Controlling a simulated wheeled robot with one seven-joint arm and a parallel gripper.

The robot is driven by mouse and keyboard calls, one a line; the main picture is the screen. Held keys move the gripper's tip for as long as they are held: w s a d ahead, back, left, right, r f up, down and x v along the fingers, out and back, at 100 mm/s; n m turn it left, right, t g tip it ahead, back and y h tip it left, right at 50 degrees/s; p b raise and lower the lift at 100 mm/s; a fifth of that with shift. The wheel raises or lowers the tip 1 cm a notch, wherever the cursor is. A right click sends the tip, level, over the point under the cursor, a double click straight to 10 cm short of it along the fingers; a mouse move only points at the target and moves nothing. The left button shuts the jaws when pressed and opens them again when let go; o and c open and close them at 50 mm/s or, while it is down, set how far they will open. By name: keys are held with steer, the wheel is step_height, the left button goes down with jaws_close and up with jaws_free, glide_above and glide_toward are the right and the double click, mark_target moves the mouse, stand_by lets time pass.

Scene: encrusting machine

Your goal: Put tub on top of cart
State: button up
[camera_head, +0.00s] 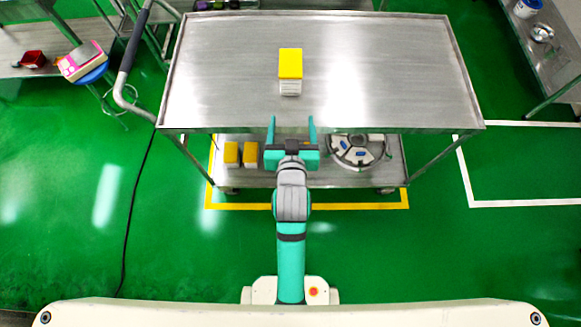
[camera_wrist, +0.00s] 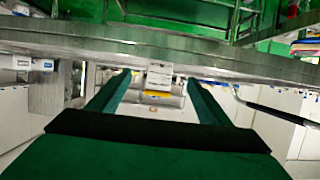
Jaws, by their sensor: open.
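A round metal device (camera_head: 357,150) sits on the lower shelf at right. The cart's handle (camera_head: 130,50) sticks out at left. A stool (camera_head: 92,73) stands farther left. A table (camera_head: 550,60) is at far right. Most of the cart top is bare.

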steer(key=s+f, duration=0.3)
steer(key=s, duration=0.4)
steer(key=s+f, duration=0.3)
steer(key=s, duration=0.4)
steer(key=s+r+t, duration=0.1)
steer(key=s+r, duration=0.2)
steer(key=s, duration=1.2)
steer(key=shift+s+a, duration=0.15)
steer(key=shift+a, duration=0.1)
steer(key=shift+d, duration=0.1)
